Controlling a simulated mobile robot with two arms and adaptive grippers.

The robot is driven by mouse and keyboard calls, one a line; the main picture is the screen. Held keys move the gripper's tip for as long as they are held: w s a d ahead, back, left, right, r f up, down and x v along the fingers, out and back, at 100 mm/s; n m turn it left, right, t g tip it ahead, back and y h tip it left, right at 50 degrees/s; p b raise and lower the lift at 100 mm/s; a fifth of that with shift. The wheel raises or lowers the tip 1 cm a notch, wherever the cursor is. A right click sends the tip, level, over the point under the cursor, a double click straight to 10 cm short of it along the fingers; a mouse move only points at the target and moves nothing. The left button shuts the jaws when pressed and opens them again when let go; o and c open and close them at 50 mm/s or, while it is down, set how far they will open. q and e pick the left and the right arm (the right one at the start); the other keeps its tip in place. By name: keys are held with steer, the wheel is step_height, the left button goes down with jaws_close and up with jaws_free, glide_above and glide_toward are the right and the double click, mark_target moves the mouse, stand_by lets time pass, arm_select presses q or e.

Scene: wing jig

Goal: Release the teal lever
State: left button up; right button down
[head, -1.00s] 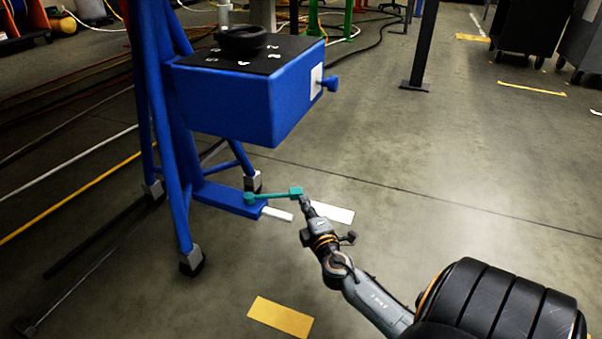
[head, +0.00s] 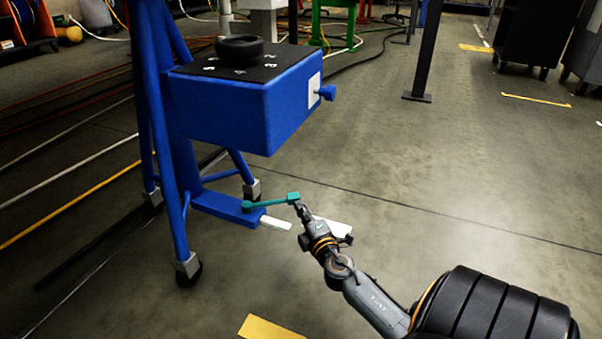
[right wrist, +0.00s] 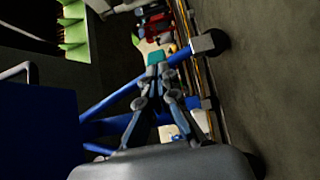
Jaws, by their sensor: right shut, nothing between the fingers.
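The teal lever (head: 270,202) lies above a low blue foot of the blue stand, its round pivot end at the left and its square end block at the right. My right gripper (head: 301,209) is at the block end, close to it; I cannot tell whether they touch. In the right wrist view the fingers (right wrist: 162,78) are shut with nothing between them. The teal block (right wrist: 155,58) shows just beyond the fingertips there. My left gripper is in neither view.
The blue box (head: 245,110) of the stand overhangs above the lever, with a blue knob (head: 327,93) on its right side and a black ring (head: 239,48) on top. The blue foot (head: 222,205) is below the lever.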

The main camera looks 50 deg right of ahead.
step_height(320, 180, up, 10)
stand_by(0.6)
stand_by(0.5)
